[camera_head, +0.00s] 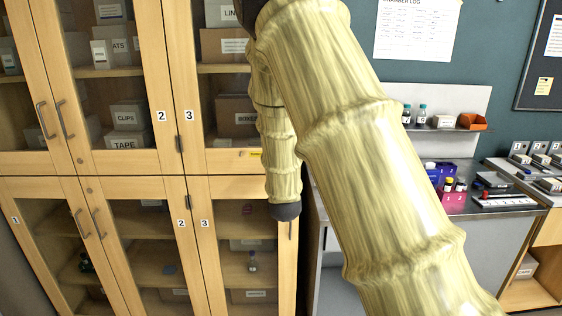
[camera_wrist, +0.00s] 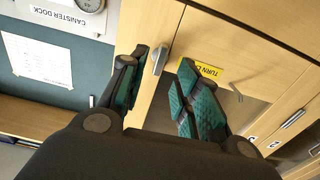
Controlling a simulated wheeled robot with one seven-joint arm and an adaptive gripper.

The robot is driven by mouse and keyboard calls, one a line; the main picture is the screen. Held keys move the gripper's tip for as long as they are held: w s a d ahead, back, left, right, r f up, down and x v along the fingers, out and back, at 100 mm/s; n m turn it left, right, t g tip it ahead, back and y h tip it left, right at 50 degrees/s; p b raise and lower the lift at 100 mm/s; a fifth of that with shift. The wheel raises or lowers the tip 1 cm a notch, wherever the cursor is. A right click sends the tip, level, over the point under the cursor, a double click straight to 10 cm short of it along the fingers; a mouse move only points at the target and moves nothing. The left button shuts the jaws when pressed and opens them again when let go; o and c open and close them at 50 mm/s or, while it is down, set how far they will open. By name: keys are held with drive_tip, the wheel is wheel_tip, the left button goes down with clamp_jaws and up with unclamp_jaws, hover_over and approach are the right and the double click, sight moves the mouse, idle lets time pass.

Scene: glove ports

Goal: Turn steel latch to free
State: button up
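The steel latch (camera_wrist: 161,59) is a small grey metal piece on the light wood cabinet front, beside a yellow label (camera_wrist: 208,70) reading "TURN L…". In the wrist view my gripper (camera_wrist: 164,60) is open, with a teal-padded finger on each side of the latch. The latch shows in the gap between the fingertips. I see no clear contact, and how deep the fingers reach around it cannot be told. In the head view my sleeved arm hides the gripper and the latch; the yellow label (camera_head: 255,154) shows just left of the sleeve.
Glass-fronted wooden cabinets (camera_head: 175,162) fill the left, with bar handles on the doors. A shelf with bottles and an orange bin (camera_head: 473,122) is on the right wall above a bench (camera_head: 500,211). In the wrist view a canister dock panel (camera_wrist: 62,14) stands upper left.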

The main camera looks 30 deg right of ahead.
drive_tip(key=v, duration=0.6)
drive_tip(key=shift+a, duration=0.15)
drive_tip(key=shift+s+f, duration=0.1)
drive_tip(key=s+a+f+n+g+y, duration=0.1)
drive_tip(key=s+a+f+g+y, duration=0.25)
drive_tip(key=f, duration=0.85)
drive_tip(key=s+a+f+n+g+y, duration=0.15)
drive_tip(key=s+a+f, duration=0.25)
drive_tip(key=s+f, duration=0.5)
drive_tip(key=s+a+f+n+g+y, duration=0.1)
drive_tip(key=s+a+f+g, duration=0.25)
drive_tip(key=f, duration=1.05)
drive_tip(key=s+a+f+g+y, duration=0.1)
drive_tip(key=s+a+f, duration=0.3)
drive_tip(key=s, duration=0.5)
drive_tip(key=s+a+f+n+g+y, duration=0.1)
drive_tip(key=s+a+f+g, duration=0.2)
drive_tip(key=s+f, duration=0.3)
drive_tip(key=s+a+f+n+g+y, duration=0.1)
drive_tip(key=s+a+f+g, duration=0.2)
drive_tip(key=s, duration=0.9)
wheel_tip(320, 180, down, 2)
drive_tip(key=shift+a+f, duration=0.2)
drive_tip(key=shift+a, duration=0.6)
drive_tip(key=shift+c, duration=0.2)
